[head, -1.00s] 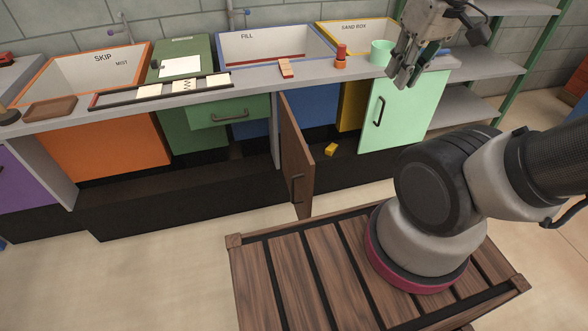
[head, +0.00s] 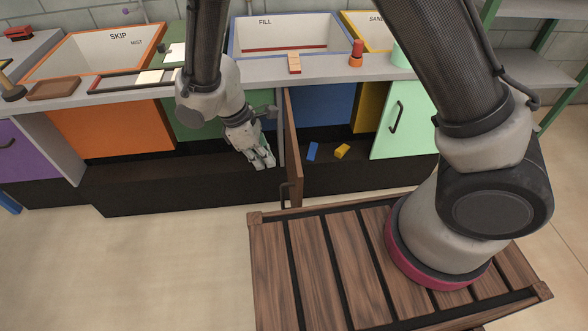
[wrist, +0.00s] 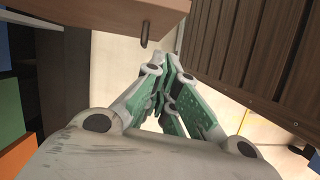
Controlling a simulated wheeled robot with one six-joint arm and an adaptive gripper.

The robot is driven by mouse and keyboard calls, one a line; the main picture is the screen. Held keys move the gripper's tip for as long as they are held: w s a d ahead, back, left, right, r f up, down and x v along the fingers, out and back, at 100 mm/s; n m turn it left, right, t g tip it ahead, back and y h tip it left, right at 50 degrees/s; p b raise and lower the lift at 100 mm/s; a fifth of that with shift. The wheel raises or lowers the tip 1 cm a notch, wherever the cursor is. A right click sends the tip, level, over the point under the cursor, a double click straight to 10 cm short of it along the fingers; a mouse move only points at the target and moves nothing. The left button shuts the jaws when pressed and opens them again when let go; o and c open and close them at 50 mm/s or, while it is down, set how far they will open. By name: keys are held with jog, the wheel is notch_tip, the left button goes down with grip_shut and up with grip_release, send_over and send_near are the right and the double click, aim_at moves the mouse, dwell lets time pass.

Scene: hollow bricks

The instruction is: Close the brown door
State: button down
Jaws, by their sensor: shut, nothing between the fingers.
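The brown door (head: 293,140) stands open in the head view, swung out from the counter and seen almost edge-on. Its dark handle (head: 286,194) is low near its outer edge. My gripper (head: 265,162) is shut and empty, just left of the door, in front of the cabinet's dark base. In the wrist view the brown door (wrist: 110,12) crosses the top, with its handle (wrist: 146,34) pointing down near the fingertips of my gripper (wrist: 170,72). I cannot tell whether the fingers touch the door.
A mint-green door (head: 405,120) stands to the right. A blue block (head: 313,151) and a yellow block (head: 342,151) lie inside the open cabinet. My slatted wooden base is close in front. Sinks and small items line the counter (head: 330,69).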

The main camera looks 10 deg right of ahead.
jog(key=w+d+f+n, duration=0.1)
jog(key=d+f, duration=0.4)
jog(key=f, duration=0.4)
jog(key=shift+f+y, duration=0.25)
jog(key=shift+y, duration=0.15)
jog(key=shift+w, duration=0.1)
jog(key=shift+d, duration=0.1)
